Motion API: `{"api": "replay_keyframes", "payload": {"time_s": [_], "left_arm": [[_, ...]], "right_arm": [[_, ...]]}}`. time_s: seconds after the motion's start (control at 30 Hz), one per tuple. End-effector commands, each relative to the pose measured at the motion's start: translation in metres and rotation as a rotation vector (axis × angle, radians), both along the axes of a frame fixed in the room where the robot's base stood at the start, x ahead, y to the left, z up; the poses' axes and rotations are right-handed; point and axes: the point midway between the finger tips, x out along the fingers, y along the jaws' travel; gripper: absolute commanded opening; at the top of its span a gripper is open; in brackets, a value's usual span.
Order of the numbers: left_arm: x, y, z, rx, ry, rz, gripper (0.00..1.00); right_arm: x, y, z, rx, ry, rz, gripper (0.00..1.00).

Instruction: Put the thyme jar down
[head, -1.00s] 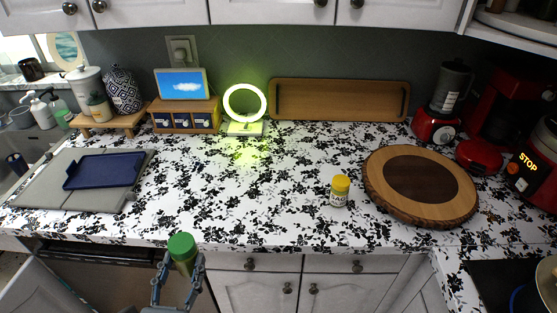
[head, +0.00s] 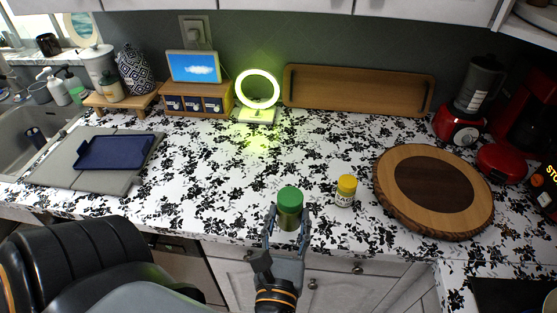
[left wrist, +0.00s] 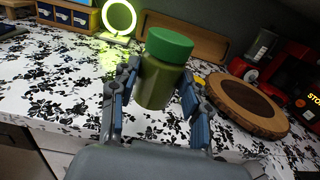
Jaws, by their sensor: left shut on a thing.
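The thyme jar (head: 289,209) is green with a green lid and is upright. My left gripper (head: 287,222) is shut on it, a finger on each side. In the head view the jar shows over the front part of the patterned counter (head: 222,190); I cannot tell whether its base touches the counter. In the left wrist view the jar (left wrist: 160,80) sits between the two fingers (left wrist: 153,95), its lid above them. My right gripper is not in view.
A yellow-lidded jar (head: 345,191) stands just right of the thyme jar. A round wooden board (head: 433,226) lies further right. A grey mat (head: 62,165) with a blue tray (head: 115,152) is at left. The counter's middle is clear.

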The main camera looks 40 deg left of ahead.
Motion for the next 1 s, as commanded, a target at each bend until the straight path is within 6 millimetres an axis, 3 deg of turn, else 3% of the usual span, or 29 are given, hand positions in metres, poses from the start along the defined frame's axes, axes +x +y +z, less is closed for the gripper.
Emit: {"api": "replay_keyframes", "payload": {"time_s": [0.33, 0.4, 0.5, 0.83, 1.0], "left_arm": [[0.074, 0.043, -0.037, 0.005, -0.005, 0.0, 0.14], [0.083, 0.047, -0.059, 0.004, -0.003, -0.002, 0.14], [0.094, 0.054, -0.074, 0.004, -0.003, -0.002, 0.14], [0.11, 0.063, -0.094, 0.002, -0.002, -0.002, 0.14], [0.112, 0.064, -0.119, 0.002, -0.001, -0.003, 0.14]], "right_arm": [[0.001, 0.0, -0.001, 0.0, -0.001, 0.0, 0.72], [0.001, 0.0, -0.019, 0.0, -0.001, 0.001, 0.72], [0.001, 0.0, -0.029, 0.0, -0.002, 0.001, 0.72], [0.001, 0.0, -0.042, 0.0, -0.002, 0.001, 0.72], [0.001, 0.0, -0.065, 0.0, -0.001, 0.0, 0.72]]}}
